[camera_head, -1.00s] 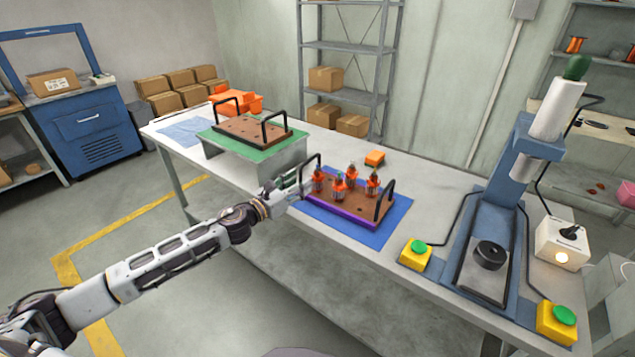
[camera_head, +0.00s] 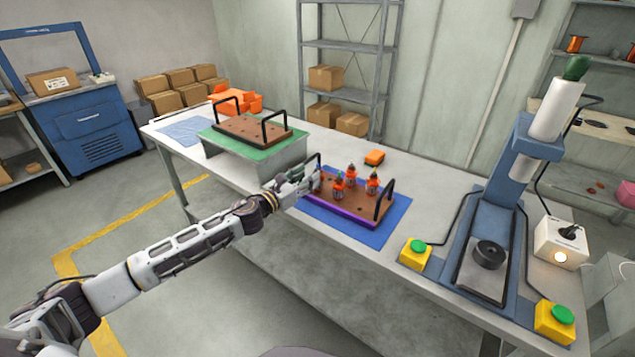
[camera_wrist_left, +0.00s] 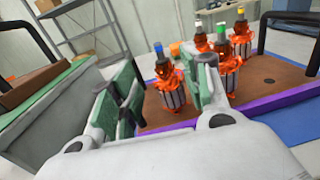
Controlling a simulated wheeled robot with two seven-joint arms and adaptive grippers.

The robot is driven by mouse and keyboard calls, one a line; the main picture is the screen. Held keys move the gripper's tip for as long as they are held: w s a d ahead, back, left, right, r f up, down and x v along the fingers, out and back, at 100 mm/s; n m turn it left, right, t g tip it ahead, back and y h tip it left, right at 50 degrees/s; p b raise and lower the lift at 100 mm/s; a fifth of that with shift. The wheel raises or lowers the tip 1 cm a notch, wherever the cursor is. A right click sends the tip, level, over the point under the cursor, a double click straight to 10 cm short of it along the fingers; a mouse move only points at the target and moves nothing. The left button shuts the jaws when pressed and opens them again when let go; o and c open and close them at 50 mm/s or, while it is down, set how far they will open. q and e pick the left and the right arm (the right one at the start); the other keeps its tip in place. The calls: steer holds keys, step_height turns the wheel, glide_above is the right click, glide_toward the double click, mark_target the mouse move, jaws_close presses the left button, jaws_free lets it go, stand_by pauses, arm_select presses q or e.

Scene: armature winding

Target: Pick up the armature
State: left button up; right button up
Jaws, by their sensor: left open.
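Several orange-wound armatures stand upright in a brown tray with a purple edge (camera_head: 340,215) and black handles. In the head view three show clearly, one at the front (camera_head: 338,188), one behind (camera_head: 351,174) and one at right (camera_head: 373,183); another is mostly hidden by my left gripper (camera_head: 312,181). In the left wrist view the blue-tipped armature (camera_wrist_left: 168,85) stands between the green-padded fingers of my open left gripper (camera_wrist_left: 166,78), and I cannot tell whether they touch it. White-tipped (camera_wrist_left: 201,42), green-tipped (camera_wrist_left: 226,68) and yellow-tipped (camera_wrist_left: 241,38) armatures stand behind or to the right. My right gripper is out of view.
A second brown tray (camera_head: 246,131) sits on a raised green-topped stand (camera_head: 260,157) left of the gripper.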

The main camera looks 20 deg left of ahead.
mark_target(318, 169)
arm_select(q)
steer(key=shift+w+d, duration=0.1)
steer(key=shift+x, duration=2.45)
steer(key=shift+d+r, duration=0.1)
steer(key=shift+d, duration=0.1)
jaws_close()
